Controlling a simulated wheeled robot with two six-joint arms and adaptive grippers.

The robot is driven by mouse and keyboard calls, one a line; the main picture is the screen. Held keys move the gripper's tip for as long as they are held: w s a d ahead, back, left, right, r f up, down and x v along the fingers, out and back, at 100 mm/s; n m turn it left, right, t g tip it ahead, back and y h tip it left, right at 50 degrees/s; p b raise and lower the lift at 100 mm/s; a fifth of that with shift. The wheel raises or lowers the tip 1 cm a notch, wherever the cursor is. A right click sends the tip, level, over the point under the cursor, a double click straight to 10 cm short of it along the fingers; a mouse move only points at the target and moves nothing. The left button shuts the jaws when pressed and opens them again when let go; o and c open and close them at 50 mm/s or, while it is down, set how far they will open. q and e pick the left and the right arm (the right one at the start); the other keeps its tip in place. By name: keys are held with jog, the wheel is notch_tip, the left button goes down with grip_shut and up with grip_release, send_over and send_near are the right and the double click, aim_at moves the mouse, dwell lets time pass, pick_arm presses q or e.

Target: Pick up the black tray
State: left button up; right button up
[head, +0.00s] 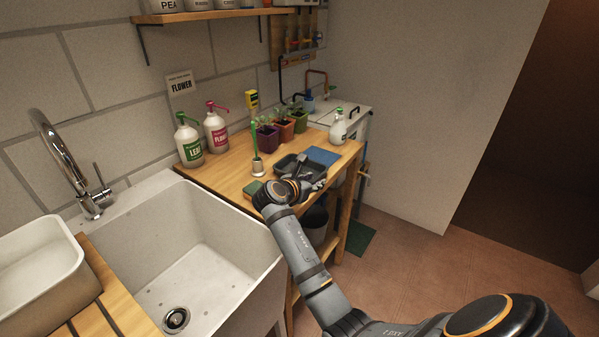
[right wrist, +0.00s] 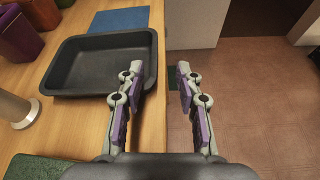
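The black tray (right wrist: 88,62) lies on the wooden bench in the right wrist view, empty, near the bench's edge. In the head view the tray (head: 288,163) shows partly behind my right arm. My right gripper (right wrist: 155,75) is open, with purple-padded fingers. Its left finger is over or beside the tray's right wall and its right finger is out past the bench edge. I cannot tell whether a finger touches the tray. My right gripper also shows in the head view (head: 318,181). My left gripper is not in view.
The wooden bench (head: 229,172) also holds a blue mat (head: 322,155), potted seedlings (head: 285,129), a white bottle (head: 338,128), a green-and-brown sponge (head: 253,189) and pump bottles (head: 188,140). A white sink (head: 177,232) stands left. Open floor (head: 420,270) lies to the right.

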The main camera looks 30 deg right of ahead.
aim_at(319, 177)
jog(key=shift+w+d+f, duration=0.65)
jog(key=shift+w+d, duration=0.05)
jog(key=shift+d, duration=0.2)
jog(key=x, duration=0.4)
jog(key=shift+w+d, duration=0.2)
jog(key=shift+w, duration=0.1)
jog(key=shift+w+d+f, duration=0.1)
jog(key=shift+d+f, duration=0.05)
jog(key=shift+d, duration=0.05)
jog(key=shift+c, duration=0.7)
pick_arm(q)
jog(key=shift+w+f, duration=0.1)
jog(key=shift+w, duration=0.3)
pick_arm(e)
grip_shut()
